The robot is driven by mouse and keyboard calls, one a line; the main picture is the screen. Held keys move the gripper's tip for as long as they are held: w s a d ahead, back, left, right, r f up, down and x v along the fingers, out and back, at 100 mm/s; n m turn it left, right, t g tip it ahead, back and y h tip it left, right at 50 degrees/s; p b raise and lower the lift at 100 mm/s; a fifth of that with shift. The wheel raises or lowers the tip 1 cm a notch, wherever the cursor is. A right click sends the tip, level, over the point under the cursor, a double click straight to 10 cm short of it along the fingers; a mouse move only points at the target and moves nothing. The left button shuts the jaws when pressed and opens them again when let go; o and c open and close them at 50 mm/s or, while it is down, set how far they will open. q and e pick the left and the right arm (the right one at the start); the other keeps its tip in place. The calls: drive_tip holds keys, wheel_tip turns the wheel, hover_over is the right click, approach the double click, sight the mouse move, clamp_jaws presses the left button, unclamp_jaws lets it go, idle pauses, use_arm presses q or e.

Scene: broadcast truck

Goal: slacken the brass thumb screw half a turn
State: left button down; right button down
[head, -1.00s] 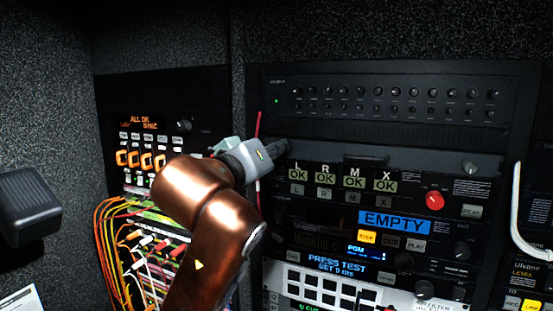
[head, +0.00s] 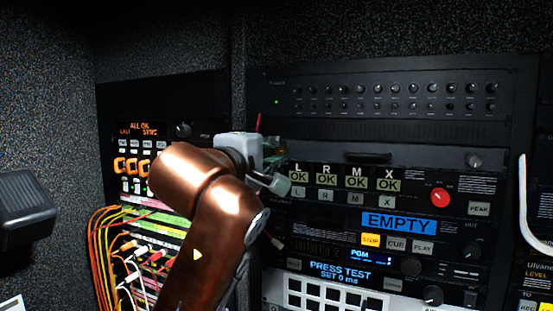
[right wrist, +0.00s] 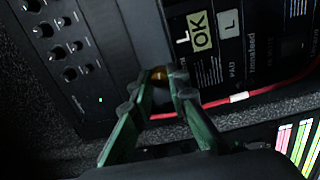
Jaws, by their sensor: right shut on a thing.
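The brass thumb screw (right wrist: 159,74) shows as a small brass-coloured spot between my fingertips in the right wrist view, at the edge of a grey rack panel. My right gripper (right wrist: 159,84) has its two green fingers shut on it, one on each side. In the head view my right gripper (head: 272,165) is at the left edge of the rack, beside the panel with the OK labels. There the screw is hidden behind the gripper and copper arm. My left gripper is not in view.
A red cable (right wrist: 220,102) runs close by the fingertips. The red knob (head: 440,197) and EMPTY display (head: 398,223) are to the right. A patch bay with orange and yellow cables (head: 97,240) lies left of my arm. A dark box (head: 25,205) is at far left.

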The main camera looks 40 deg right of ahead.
drive_tip(key=n+b, duration=0.2)
drive_tip(key=n, duration=0.3)
drive_tip(key=shift+f+n, duration=0.1)
drive_tip(key=shift+n, duration=0.2)
drive_tip(key=n+b, duration=0.3)
drive_tip(key=n, duration=0.3)
drive_tip(key=n+b, duration=0.1)
drive_tip(key=n, duration=0.4)
drive_tip(key=shift+t+b, duration=0.3)
drive_tip(key=shift+b, duration=0.1)
drive_tip(key=shift+r+n+b, duration=0.2)
drive_tip(key=shift+n+b, duration=0.55)
drive_tip(key=shift+n, duration=1.45)
drive_tip(key=c, duration=1.8)
unclamp_jaws()
drive_tip(key=shift+f, duration=0.1)
drive_tip(key=shift+c, duration=0.2)
